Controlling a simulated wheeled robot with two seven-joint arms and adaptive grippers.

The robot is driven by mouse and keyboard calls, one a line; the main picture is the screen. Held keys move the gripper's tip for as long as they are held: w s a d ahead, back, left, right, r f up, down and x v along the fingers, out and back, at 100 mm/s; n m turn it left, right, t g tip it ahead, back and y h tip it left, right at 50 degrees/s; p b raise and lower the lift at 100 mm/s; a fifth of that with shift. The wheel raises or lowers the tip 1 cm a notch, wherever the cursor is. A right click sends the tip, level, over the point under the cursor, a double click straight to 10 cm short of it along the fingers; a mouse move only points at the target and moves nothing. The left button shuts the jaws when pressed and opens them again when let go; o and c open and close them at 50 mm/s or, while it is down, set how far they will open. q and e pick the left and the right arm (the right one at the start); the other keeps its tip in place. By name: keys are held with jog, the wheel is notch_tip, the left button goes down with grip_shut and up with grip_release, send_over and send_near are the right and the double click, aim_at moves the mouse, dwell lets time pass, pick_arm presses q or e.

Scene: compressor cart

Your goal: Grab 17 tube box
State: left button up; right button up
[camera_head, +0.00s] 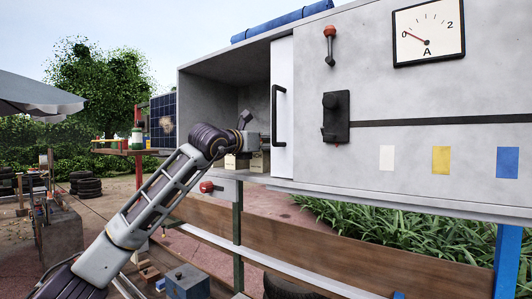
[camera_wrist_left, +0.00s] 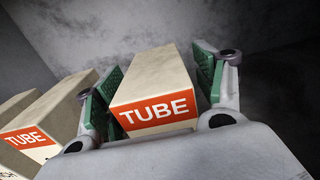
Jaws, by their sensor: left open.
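Inside the open grey compartment, tan boxes with orange TUBE labels stand in a row. In the left wrist view, one tube box (camera_wrist_left: 152,92) stands between the two green-padded fingers of my left gripper (camera_wrist_left: 155,95), which is open around it. A second tube box (camera_wrist_left: 48,118) stands to the left, just outside the left finger, with part of another box (camera_wrist_left: 14,106) beyond it. In the head view, my left gripper (camera_head: 248,142) reaches into the compartment, and small boxes (camera_head: 237,162) show below it. The number on the boxes cannot be read. My right gripper is not in view.
The compartment (camera_head: 222,75) has a side wall at left and a white door (camera_head: 283,110) with a black handle at right. A red-knobbed lever (camera_head: 208,187) sits below the opening. A gauge (camera_head: 428,32) and switches are on the panel at right.

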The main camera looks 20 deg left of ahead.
pick_arm(q)
jog(key=shift+c, duration=0.4)
jog(key=c, duration=1.3)
jog(key=shift+r, duration=0.15)
jog(key=shift+r+b, duration=0.3)
jog(key=shift+r, duration=4.6)
